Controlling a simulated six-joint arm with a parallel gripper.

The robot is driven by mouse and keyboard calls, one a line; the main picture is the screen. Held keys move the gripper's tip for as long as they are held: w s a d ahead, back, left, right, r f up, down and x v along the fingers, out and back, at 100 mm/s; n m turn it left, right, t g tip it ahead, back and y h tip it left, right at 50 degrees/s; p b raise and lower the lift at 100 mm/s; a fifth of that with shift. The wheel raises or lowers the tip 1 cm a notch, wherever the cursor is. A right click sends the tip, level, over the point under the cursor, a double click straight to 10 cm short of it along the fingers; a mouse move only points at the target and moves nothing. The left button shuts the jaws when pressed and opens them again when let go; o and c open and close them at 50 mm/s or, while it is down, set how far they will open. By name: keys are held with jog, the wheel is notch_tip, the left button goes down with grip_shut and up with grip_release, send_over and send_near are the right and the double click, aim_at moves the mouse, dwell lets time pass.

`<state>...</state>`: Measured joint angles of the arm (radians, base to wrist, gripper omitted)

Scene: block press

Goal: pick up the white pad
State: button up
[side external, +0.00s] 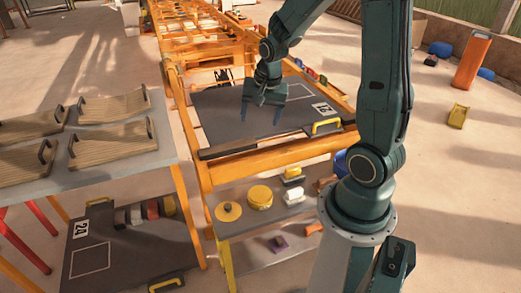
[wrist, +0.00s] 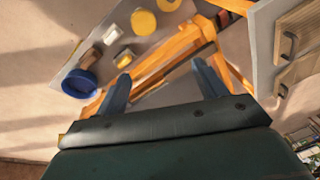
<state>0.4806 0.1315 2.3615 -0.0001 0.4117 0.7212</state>
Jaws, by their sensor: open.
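The white pad (side external: 294,196) lies on the grey side shelf, in front of a yellow-and-white block (side external: 293,175). In the wrist view a small white shape that looks like the pad (wrist: 112,34) shows among the shelf items. My gripper (side external: 260,116) is open and empty, pointing down above the dark board on the orange frame. It is apart from the pad, up and to the left of it in the side view. Its two blue fingers (wrist: 161,70) stand wide apart in the wrist view, with the orange frame behind them.
A yellow disc (side external: 228,211) and a round yellow tin (side external: 260,197) sit left of the pad. A blue bowl (wrist: 80,83) is at the shelf's end. The orange frame rail (side external: 270,162) lies between my gripper and the shelf. Wooden trays (side external: 112,145) lie on the left table.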

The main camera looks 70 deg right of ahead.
jog(key=s+d+f+m+g, duration=0.1)
jog(key=d+f+m, duration=0.25)
jog(key=f, duration=0.25)
jog(key=s+d+f+m, duration=0.1)
jog(key=d+f+m, duration=0.25)
jog(key=f, duration=0.25)
jog(key=m+g+y, duration=0.1)
jog(key=m, duration=0.5)
send_over(295, 190)
notch_tip(295, 190, down, 14)
jog(key=shift+s, duration=0.15)
jog(key=shift+f, duration=4.25)
jog(key=shift+f, duration=0.1)
jog(key=shift+f, duration=2.5)
jog(key=c, duration=1.1)
